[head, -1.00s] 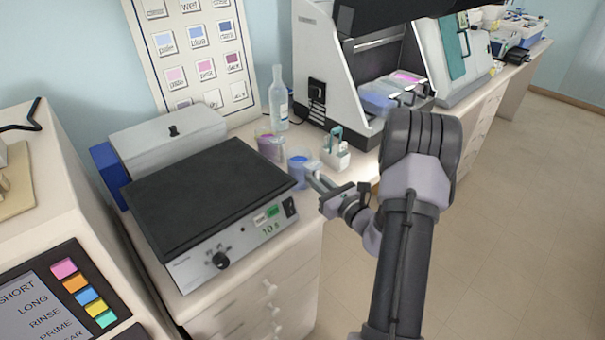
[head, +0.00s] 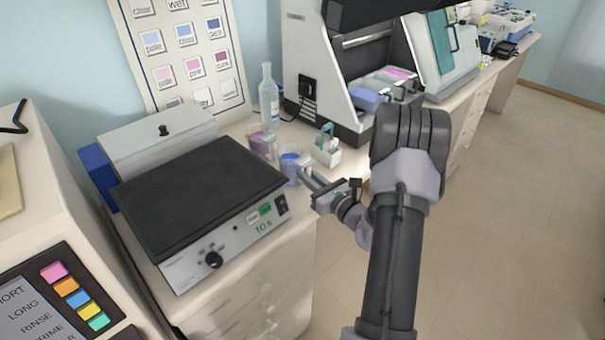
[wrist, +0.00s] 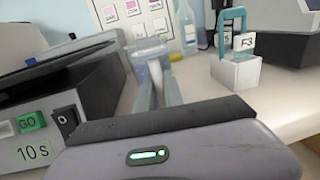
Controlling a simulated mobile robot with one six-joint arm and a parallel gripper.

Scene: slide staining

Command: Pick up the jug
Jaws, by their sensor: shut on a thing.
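A clear jug with blue liquid (head: 290,168) is at the bench edge, just right of the hotplate-like box. It appears upright. My gripper (head: 305,172) reaches it from the right and is shut on its near side, seemingly at the handle. In the wrist view the jug (wrist: 150,52) is straight ahead between and beyond my fingers (wrist: 158,80), which hide its lower part. I cannot tell whether its base touches the bench.
A similar jug with purple liquid (head: 262,145) stands just behind. A clear bottle (head: 269,100) is behind that. A white slide holder with a teal handle (head: 327,152) stands close on the right. The black-topped box (head: 200,190) is close on the left.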

